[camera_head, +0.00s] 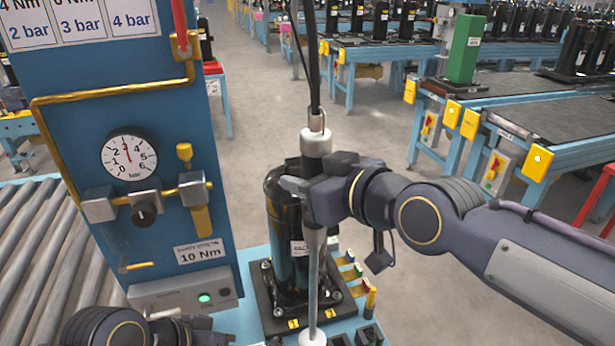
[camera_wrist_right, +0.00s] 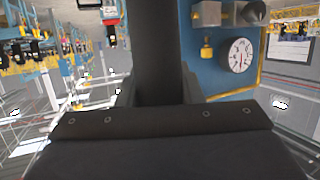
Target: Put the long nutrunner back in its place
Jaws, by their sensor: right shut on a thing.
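The long nutrunner (camera_head: 316,142) hangs upright from a dark cable, with a pale cap on top and a long thin grey shaft running down to a white round end near the pallet. My right gripper (camera_head: 305,190) is shut on its upper body, in front of the black compressor (camera_head: 284,250). The shaft passes in front of the compressor in the head view; whether it touches cannot be told. In the right wrist view a dark upright shape fills the middle and hides the fingertips. My left gripper (camera_head: 185,330) shows only partly at the bottom edge; its fingers are not clear.
A blue panel column (camera_head: 75,150) with a pressure gauge (camera_head: 130,157), yellow pipes and valves stands close on the left. The compressor sits on a dark plate with coloured parts beside it. A roller conveyor (camera_head: 40,270) lies far left. Grey floor is open behind; workbenches (camera_head: 540,110) stand right.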

